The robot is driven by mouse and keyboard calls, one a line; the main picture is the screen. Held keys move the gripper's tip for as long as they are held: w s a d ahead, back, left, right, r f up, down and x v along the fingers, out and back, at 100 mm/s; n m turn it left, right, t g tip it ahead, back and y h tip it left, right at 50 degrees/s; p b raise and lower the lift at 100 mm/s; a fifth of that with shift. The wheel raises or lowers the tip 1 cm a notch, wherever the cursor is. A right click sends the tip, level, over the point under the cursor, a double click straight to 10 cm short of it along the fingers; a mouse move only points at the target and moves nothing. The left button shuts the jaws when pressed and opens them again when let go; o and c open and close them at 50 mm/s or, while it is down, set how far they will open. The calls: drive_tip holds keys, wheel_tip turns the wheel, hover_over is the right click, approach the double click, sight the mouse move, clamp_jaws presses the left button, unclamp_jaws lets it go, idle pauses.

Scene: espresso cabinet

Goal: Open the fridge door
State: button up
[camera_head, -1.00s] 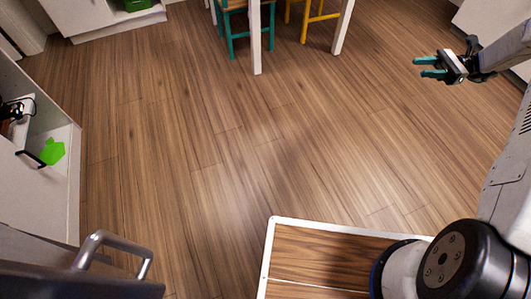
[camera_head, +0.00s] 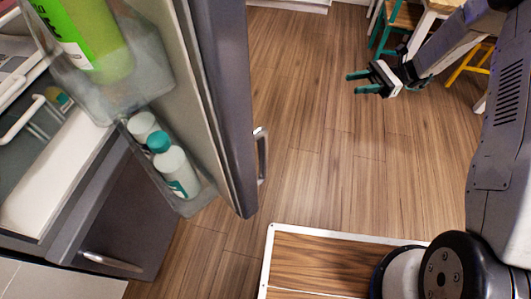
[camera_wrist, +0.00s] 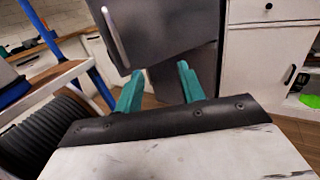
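The grey fridge door (camera_head: 228,90) stands swung open in the head view, with its inner side facing left. Its bar handle (camera_head: 262,155) is on the outer face, towards my gripper. Door shelves (camera_head: 185,205) hold white bottles (camera_head: 173,168) and a green bottle (camera_head: 88,35). My gripper (camera_head: 351,83) is to the right of the door, clear of the handle, with its teal fingers apart and nothing between them. In the wrist view, my gripper (camera_wrist: 160,82) points towards a dark grey door (camera_wrist: 165,30) with a bar handle (camera_wrist: 115,40).
The fridge interior (camera_head: 40,115) shows at the left, above a lower grey door (camera_head: 135,215) with its own handle. A table and chairs (camera_head: 405,15) stand at the upper right. The wooden floor (camera_head: 310,130) between door and gripper is clear. White cabinets (camera_wrist: 268,70) appear in the wrist view.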

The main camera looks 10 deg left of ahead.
drive_tip(key=s+a+n+g+h, duration=0.2)
drive_tip(key=s+a+g, duration=0.1)
drive_tip(key=s+a, duration=0.9)
drive_tip(key=n+g+h, duration=0.1)
approach(263, 154)
drive_tip(key=a+f, duration=0.2)
drive_tip(key=shift+x, duration=3.95)
drive_tip(key=shift+s+d, duration=0.1)
